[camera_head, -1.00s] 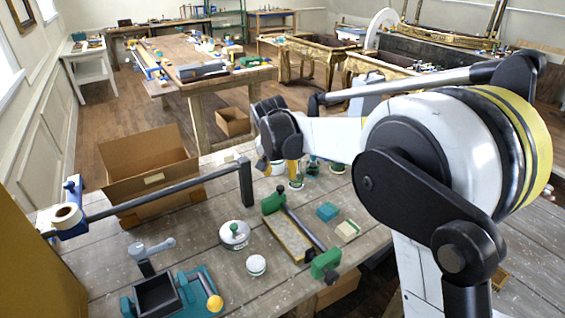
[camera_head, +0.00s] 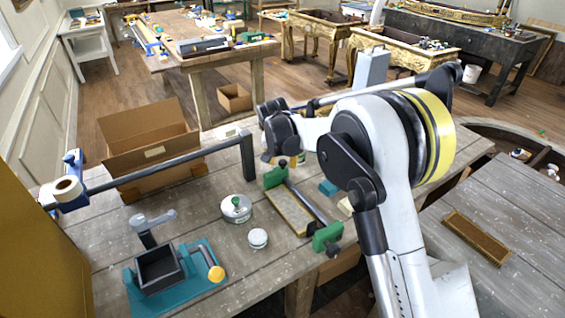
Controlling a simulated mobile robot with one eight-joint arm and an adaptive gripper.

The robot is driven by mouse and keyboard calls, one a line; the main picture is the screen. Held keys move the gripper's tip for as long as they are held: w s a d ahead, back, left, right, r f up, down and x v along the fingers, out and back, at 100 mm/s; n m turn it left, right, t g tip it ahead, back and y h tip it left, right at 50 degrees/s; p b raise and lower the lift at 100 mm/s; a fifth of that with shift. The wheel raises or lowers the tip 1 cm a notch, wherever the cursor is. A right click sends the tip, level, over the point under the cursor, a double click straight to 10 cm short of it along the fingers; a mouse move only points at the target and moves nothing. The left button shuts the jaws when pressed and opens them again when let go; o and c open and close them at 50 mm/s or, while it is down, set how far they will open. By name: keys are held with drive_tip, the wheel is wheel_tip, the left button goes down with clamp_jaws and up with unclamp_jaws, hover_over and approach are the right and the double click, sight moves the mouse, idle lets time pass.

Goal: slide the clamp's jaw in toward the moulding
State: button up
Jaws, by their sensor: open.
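A green clamp with a dark bar lies on the near workbench (camera_head: 90,232). One green jaw (camera_head: 275,178) is at its far end, the other green jaw (camera_head: 327,237) at its near end. A flat gilt moulding strip (camera_head: 289,210) lies beside the bar, between the two jaws. Whether either jaw touches the strip I cannot tell. My gripper (camera_head: 278,160) is open, with yellowish fingertips, in front of or above the clamp's far jaw. Its fingertips are small and partly hidden, and nothing shows between them.
A teal block (camera_head: 327,187) and a partly hidden pale block lie right of the clamp. A long bar clamp (camera_head: 170,163) spans the bench before a cardboard box (camera_head: 150,153).

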clamp_jaws()
drive_tip(key=shift+s, duration=0.1)
drive_tip(key=shift+s+d, duration=0.4)
drive_tip(key=shift+s, duration=0.15)
unclamp_jaws()
drive_tip(key=shift+w, duration=0.1)
drive_tip(key=v, duration=1.2)
